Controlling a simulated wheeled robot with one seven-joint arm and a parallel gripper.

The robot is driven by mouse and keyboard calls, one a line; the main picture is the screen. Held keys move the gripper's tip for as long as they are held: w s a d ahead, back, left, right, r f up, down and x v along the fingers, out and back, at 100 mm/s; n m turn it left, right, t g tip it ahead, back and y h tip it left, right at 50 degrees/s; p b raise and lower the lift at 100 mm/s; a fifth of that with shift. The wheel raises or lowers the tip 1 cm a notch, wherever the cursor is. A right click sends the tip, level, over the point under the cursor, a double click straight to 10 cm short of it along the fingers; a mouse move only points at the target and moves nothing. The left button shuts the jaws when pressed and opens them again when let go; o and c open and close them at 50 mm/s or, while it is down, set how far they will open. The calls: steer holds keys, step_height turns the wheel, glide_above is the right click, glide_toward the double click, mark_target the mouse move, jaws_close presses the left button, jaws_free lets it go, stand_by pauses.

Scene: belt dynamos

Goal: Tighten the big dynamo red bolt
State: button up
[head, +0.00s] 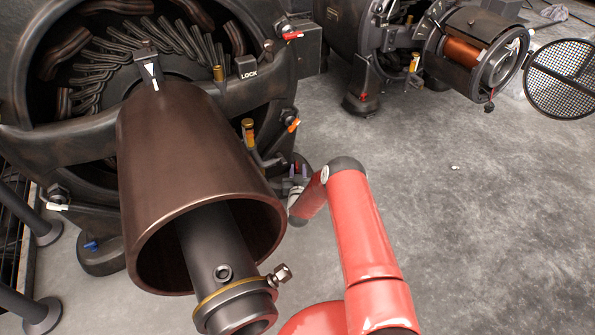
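The big dynamo (75,125) fills the left side of the head view. Its red bolt (291,36) sticks out at the upper right of the housing, with a red tip pointing right. My gripper (298,170) is low beside the dynamo's right foot, well below the red bolt and apart from it. The gripper is small and partly hidden by my red arm, so its opening is unclear. I cannot tell how far the bolt is screwed in.
An orange-tipped bolt (293,125) sits on the dynamo between my gripper and the red bolt. A brown pulley drum (185,165) juts forward at left. A smaller dynamo (465,50) with an open mesh cover (562,78) stands back right. The grey floor at right is mostly clear.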

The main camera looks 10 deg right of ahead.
steer(key=shift+w+a+y, duration=0.1)
steer(key=shift+a+y, duration=0.15)
steer(key=shift+y, duration=0.05)
